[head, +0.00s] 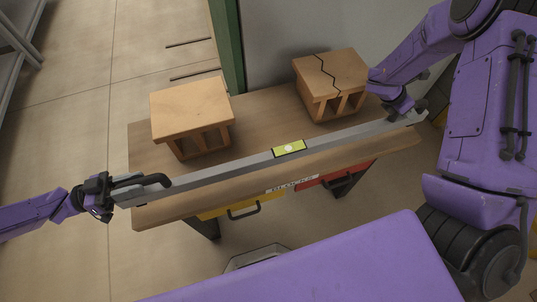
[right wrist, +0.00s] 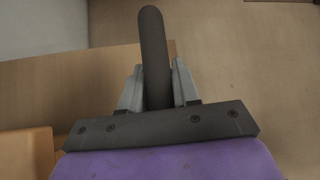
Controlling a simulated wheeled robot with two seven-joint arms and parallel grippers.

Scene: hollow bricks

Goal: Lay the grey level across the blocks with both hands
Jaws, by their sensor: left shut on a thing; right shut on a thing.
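The grey level (head: 235,166) is a long bar with a yellow-green vial at its middle, held in front of the two blocks and over the near part of the bench. The left hollow block (head: 192,110) and the right hollow block (head: 322,70), which has a black zigzag crack line on top, stand apart on the bench. My left gripper (head: 118,190) is shut on the dark handle at the level's left end. My right gripper (head: 402,108) is shut on the handle at its right end; this dark handle (right wrist: 154,55) shows between the fingers in the right wrist view.
The wooden bench (head: 262,112) has a yellow drawer (head: 240,207), a red drawer (head: 335,176) and a "BLOCKS" label on its front. A green post (head: 227,45) and a grey wall stand behind. Bench top between the blocks is clear.

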